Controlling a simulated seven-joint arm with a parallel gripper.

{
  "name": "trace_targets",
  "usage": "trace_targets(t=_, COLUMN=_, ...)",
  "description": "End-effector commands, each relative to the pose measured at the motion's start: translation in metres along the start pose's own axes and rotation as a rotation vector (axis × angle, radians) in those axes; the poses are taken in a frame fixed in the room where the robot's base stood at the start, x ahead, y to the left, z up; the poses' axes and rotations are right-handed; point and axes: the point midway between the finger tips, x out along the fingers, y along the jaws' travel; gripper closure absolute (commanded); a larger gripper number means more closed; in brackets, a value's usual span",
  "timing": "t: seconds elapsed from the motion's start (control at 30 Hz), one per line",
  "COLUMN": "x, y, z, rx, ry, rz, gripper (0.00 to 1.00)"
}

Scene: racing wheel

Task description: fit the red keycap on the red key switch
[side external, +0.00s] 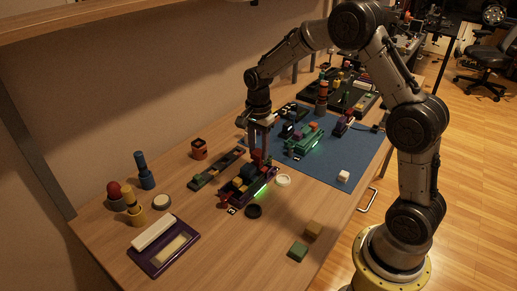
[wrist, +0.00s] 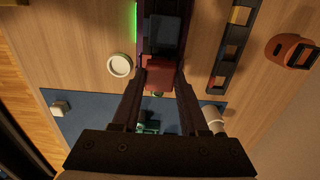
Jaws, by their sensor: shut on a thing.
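My gripper (side external: 262,152) points down over a purple key base (side external: 237,198) with a glowing green edge. In the wrist view its two fingers (wrist: 160,82) are shut on the red keycap (wrist: 160,70), one on each side. The red keycap (side external: 257,156) shows in the side view at the far end of the base, beside a dark blue keycap (side external: 249,171). The blue keycap also shows in the wrist view (wrist: 163,35), just beyond the red one. The red key switch is not visible; whether the red keycap touches it I cannot tell.
A dark slotted tray (side external: 203,180) lies left of the base. A blue mat (side external: 317,166) with a green assembly (side external: 304,142) is behind.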

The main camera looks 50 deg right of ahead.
Motion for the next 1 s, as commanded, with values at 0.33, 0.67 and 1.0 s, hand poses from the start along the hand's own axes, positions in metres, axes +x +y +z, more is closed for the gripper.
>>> trace_targets(t=0.33, x=0.003, y=0.000, z=0.000, rx=0.000, ry=0.000, rz=0.000, gripper=1.00)
trace_targets(t=0.67, x=0.010, y=0.000, z=0.000, rx=0.000, ry=0.000, rz=0.002, gripper=1.00)
trace_targets(t=1.0, x=0.018, y=0.000, z=0.000, rx=0.000, ry=0.000, rz=0.001, gripper=1.00)
